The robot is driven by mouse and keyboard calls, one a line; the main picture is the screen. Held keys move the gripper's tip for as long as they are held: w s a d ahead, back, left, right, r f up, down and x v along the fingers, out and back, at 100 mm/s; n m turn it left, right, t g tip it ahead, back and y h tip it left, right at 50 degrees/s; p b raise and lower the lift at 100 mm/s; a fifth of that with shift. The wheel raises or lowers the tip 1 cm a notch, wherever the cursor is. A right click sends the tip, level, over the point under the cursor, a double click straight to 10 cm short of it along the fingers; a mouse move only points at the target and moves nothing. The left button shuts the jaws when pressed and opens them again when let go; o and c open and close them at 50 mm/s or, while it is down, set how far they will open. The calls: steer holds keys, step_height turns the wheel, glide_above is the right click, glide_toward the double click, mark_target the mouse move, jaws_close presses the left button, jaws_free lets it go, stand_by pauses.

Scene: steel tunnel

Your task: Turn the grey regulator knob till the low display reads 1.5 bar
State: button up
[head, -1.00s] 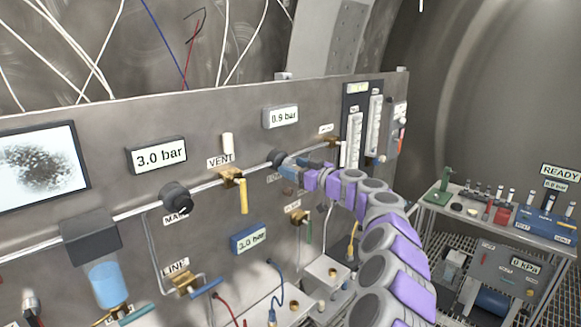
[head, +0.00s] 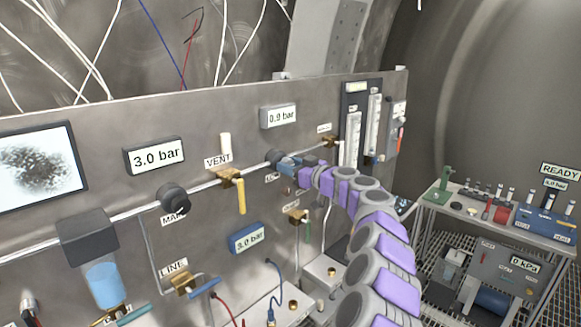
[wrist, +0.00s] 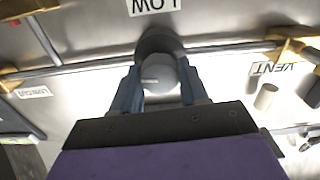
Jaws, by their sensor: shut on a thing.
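The grey regulator knob (wrist: 160,75) sits between the two blue fingers of my gripper (wrist: 160,92) in the wrist view, with its dark body behind it against the pipe. The fingers are shut on the knob from both sides. In the head view the regulator's dark body (head: 274,157) shows just left of my gripper (head: 288,165), which hides most of the knob. The display above that regulator (head: 279,117) appears to read 0.9 bar. In the wrist view an upside-down LOW label (wrist: 155,6) is by the knob.
Left of my gripper are the brass vent valve (head: 230,178) with its yellow handle and another dark knob (head: 173,199). A display at upper left (head: 155,157) and a blue gauge (head: 246,239) both read 3.0 bar. Flow tubes (head: 352,138) stand to the right.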

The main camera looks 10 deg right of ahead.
steer(key=c, duration=0.4)
steer(key=shift+d+m, duration=0.1)
steer(key=shift+m, duration=0.3)
steer(key=m, duration=0.8)
steer(key=shift+m+b, duration=0.35)
steer(key=shift+m, duration=0.05)
steer(key=shift+m+p, duration=0.3)
steer(key=shift+m, duration=0.8)
steer(key=shift+d+f, duration=0.1)
